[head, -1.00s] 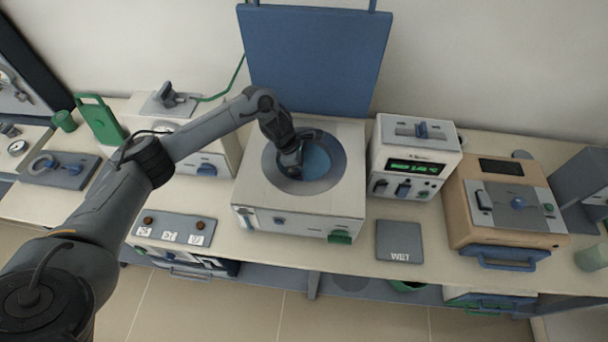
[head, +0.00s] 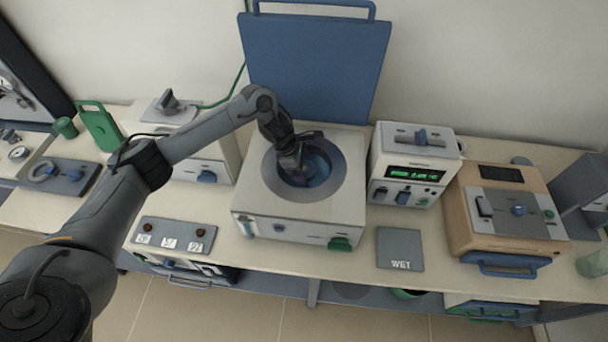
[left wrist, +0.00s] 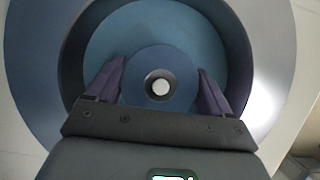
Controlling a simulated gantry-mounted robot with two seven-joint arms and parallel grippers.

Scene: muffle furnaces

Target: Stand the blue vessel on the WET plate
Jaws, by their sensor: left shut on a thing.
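The blue vessel (left wrist: 160,60) shows from above in the left wrist view as a blue round top with a pale centre in a dark ring. My left gripper (head: 298,172) reaches down into the round opening of the white top-loading furnace (head: 250,199). In the left wrist view its two purple fingers lie on either side of the vessel, and it is shut on it. The vessel is inside the opening; its lower part is hidden. The WET plate (head: 400,244), a dark grey square, lies bare on the bench right of the furnace. My right gripper is not in view.
The blue lid (head: 315,65) stands raised behind the opening. A white unit with a green display (head: 412,165) and a tan furnace (head: 507,215) stand to the right. A grey panel with labels (head: 173,236) lies left of the furnace. Bench around the plate is clear.

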